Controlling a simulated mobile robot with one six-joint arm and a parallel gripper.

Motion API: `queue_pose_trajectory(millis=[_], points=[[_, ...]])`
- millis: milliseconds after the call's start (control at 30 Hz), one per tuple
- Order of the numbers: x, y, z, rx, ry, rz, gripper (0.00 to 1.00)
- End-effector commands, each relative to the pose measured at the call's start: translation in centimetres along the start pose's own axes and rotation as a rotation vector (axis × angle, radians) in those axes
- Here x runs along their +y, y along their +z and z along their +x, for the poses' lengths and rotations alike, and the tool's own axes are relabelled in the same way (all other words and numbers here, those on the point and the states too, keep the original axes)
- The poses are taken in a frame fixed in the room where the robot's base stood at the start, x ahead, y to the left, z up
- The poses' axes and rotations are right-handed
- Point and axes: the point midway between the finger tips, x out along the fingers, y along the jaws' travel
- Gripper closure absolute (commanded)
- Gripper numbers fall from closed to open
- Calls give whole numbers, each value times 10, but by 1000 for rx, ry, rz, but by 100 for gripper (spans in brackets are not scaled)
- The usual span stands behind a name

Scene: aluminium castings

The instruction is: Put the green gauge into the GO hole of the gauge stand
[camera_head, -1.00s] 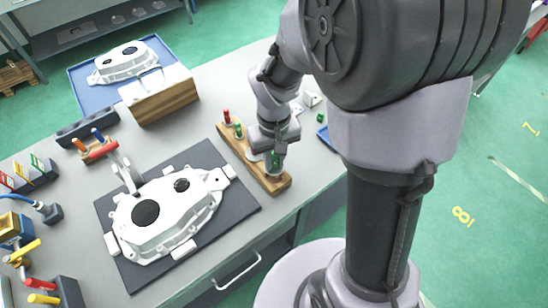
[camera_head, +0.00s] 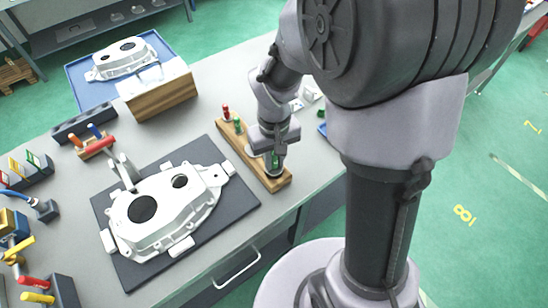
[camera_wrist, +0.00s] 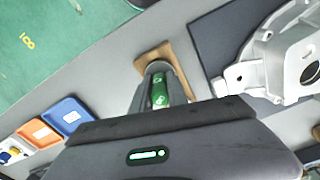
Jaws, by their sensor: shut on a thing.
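The gauge stand (camera_head: 228,139) is a long wooden block near the table's right edge. A red piece (camera_head: 226,112) and a green piece (camera_head: 238,124) stand at its far end. My gripper (camera_head: 274,169) points down over the stand's near end. In the wrist view it is shut on a green gauge (camera_wrist: 159,91) with pale markings. The wooden stand (camera_wrist: 146,61) shows just beyond the fingers. The gauge's lower end and the hole under it are hidden, so I cannot tell whether it is in the hole.
A white casting (camera_head: 165,212) lies on a dark mat (camera_head: 244,205) left of the stand. A wooden box (camera_head: 160,100) stands behind. Orange (camera_wrist: 38,133) and blue (camera_wrist: 68,113) trays show in the wrist view. My arm covers the right side.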

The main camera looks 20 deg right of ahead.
Motion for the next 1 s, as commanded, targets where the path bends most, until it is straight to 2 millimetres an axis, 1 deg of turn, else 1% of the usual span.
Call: queue_pose_trajectory(millis=[733, 767, 800, 867, 900, 1000], points=[[0, 0, 20, 0, 0, 0, 100], [0, 0, 19, 0, 0, 0, 77], [0, 0, 19, 0, 0, 0, 69], [0, 0, 18, 0, 0, 0, 57], [0, 0, 18, 0, 0, 0, 55], [0, 0, 18, 0, 0, 0, 55]])
